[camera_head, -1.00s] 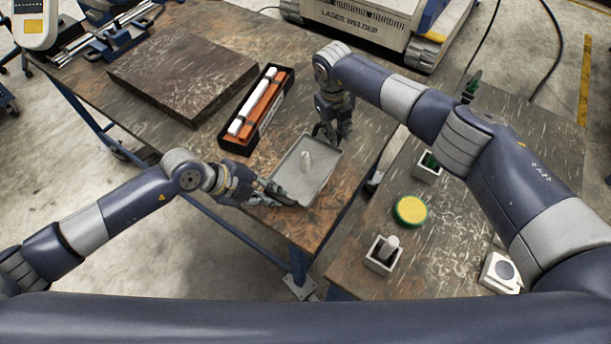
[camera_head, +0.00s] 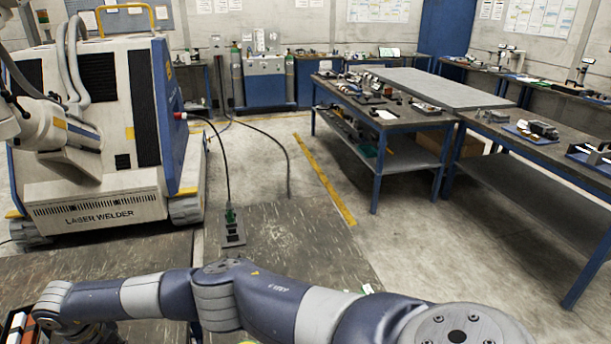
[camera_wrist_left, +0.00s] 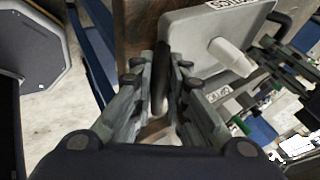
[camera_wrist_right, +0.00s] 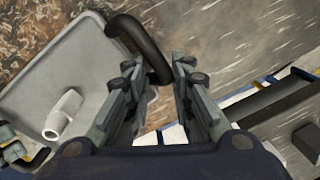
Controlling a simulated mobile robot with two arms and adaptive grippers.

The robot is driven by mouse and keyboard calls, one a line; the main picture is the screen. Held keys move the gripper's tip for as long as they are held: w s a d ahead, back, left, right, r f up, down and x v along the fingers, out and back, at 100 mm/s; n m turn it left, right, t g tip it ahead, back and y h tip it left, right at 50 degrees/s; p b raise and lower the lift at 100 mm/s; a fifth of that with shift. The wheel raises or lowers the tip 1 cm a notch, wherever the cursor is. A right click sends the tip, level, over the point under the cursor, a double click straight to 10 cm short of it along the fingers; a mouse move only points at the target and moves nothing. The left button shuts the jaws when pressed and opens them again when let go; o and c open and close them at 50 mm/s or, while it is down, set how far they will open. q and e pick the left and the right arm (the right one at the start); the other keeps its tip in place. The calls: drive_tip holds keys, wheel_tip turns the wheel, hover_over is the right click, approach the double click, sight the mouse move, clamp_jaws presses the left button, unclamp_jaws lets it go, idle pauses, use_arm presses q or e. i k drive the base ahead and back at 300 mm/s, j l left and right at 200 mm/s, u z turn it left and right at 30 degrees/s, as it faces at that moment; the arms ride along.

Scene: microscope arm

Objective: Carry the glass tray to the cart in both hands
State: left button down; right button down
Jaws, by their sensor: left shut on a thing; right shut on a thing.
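The grey tray (camera_wrist_left: 205,40) shows in the left wrist view, with a pale cylinder (camera_wrist_left: 232,57) on it and a dark loop handle (camera_wrist_left: 160,78). My left gripper (camera_wrist_left: 165,75) is shut on that handle. In the right wrist view the tray (camera_wrist_right: 50,85) lies to the left, with the cylinder (camera_wrist_right: 63,113) on it. My right gripper (camera_wrist_right: 155,78) is shut on the opposite dark handle (camera_wrist_right: 140,40). The tray is out of the head view. I cannot tell whether it touches the table below. I cannot identify the cart for sure.
A large laser welder (camera_head: 95,130) stands at the left in the head view. Cluttered benches (camera_head: 385,115) stand further back and right. Open concrete floor (camera_head: 420,235) lies between, with a cable across it.

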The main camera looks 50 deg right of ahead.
sight(316, 248)
drive_tip(key=k+u, duration=1.1)
drive_tip(key=k+j+u, duration=0.1)
drive_tip(key=k+u, duration=0.4)
drive_tip(key=k+l+u, duration=0.1)
drive_tip(key=k+u, duration=0.4)
drive_tip(key=u, duration=0.25)
drive_tip(key=k+j+u, duration=0.1)
drive_tip(key=k+u, duration=0.25)
drive_tip(key=k+l+u, duration=0.15)
drive_tip(key=k+u, duration=0.75)
drive_tip(key=u, duration=0.15)
drive_tip(key=k+l+u, duration=0.15)
drive_tip(key=k, duration=0.35)
drive_tip(key=k+l+u, duration=0.15)
drive_tip(key=k, duration=0.35)
drive_tip(key=k+j, duration=0.1)
drive_tip(key=k, duration=0.65)
drive_tip(key=z, duration=0.45)
drive_tip(key=k+z, duration=0.1)
drive_tip(key=z, duration=0.35)
drive_tip(key=l+z, duration=0.1)
drive_tip(key=z, duration=0.35)
drive_tip(key=k+l+z, duration=0.1)
drive_tip(key=z, duration=0.35)
